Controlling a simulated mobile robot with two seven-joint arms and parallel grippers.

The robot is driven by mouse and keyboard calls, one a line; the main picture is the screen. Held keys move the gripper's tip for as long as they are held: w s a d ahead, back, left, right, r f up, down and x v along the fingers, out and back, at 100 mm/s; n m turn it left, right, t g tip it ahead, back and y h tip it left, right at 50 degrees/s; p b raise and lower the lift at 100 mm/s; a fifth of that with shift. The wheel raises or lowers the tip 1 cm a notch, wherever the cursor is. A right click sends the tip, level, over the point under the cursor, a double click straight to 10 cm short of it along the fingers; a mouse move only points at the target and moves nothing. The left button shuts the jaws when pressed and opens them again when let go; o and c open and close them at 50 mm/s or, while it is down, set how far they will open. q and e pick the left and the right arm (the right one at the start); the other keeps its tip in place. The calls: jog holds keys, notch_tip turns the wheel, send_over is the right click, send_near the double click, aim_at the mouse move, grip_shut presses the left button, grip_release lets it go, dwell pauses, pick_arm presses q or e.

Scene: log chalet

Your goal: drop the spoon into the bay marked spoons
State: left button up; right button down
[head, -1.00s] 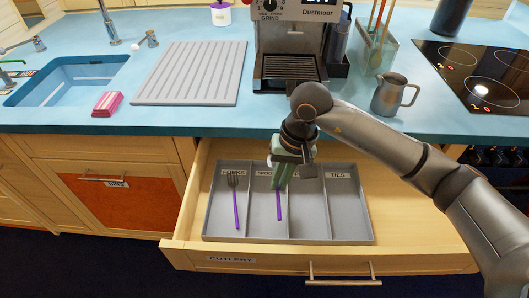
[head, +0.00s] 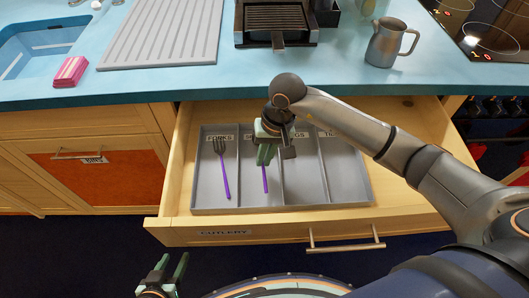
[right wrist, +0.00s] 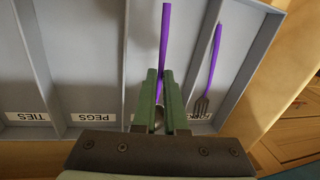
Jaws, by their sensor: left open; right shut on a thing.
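The grey cutlery tray (head: 345,203) sits in the open drawer. My right gripper (head: 264,162) is over its second bay from the left, the spoons bay (head: 250,192), shut on the spoon (head: 265,180). The spoon's purple handle sticks out toward the drawer front. In the right wrist view the handle (right wrist: 164,38) runs out from between the fingers (right wrist: 161,75); the spoon's bowl is mostly hidden by them. I cannot tell whether the spoon touches the bay floor. The gripper covers the bay's label. My left gripper (head: 169,267) is open and empty, low in front of the drawer.
A purple-handled fork (head: 224,175) lies in the forks bay at the left. The pegs and ties bays to the right look empty. The drawer front (head: 220,234) and blue counter (head: 150,88) bound the space. A metal jug (head: 388,45) stands on the counter.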

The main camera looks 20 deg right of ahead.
aim_at(273, 171)
jog(key=c, duration=1.2)
grip_release()
jog(key=shift+c, duration=0.2)
jog(key=o, duration=0.3)
jog(key=shift+o, duration=0.3)
notch_tip(273, 171, up, 12)
jog(key=d, duration=0.2)
jog(key=shift+s+d, duration=0.2)
jog(key=shift+s, duration=0.05)
jog(key=shift+r, duration=0.15)
